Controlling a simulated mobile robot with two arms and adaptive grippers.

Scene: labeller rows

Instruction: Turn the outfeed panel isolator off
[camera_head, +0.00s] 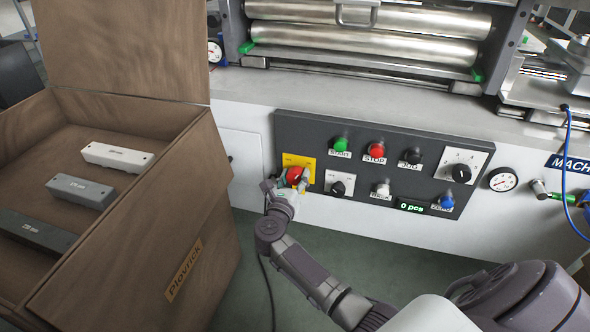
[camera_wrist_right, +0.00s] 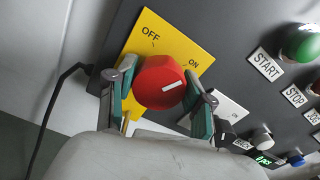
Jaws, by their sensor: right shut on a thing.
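The isolator is a red rotary knob (camera_head: 293,174) on a yellow plate (camera_head: 308,160) at the left end of the dark control panel. In the right wrist view the knob (camera_wrist_right: 160,82) has a white mark that points to the right, nearer the ON print than the OFF print on the yellow plate (camera_wrist_right: 147,31). My right gripper (camera_head: 287,184) is at the knob. In the right wrist view its two fingers (camera_wrist_right: 160,98) stand on either side of the knob and are shut on it. My left gripper is not in view.
Close by on the panel are a black selector knob (camera_head: 338,188), a green START button (camera_head: 340,144) and a red STOP button (camera_head: 376,150). A brown wooden box (camera_head: 192,225) with several bars stands at left. A dark cable hangs beside the gripper.

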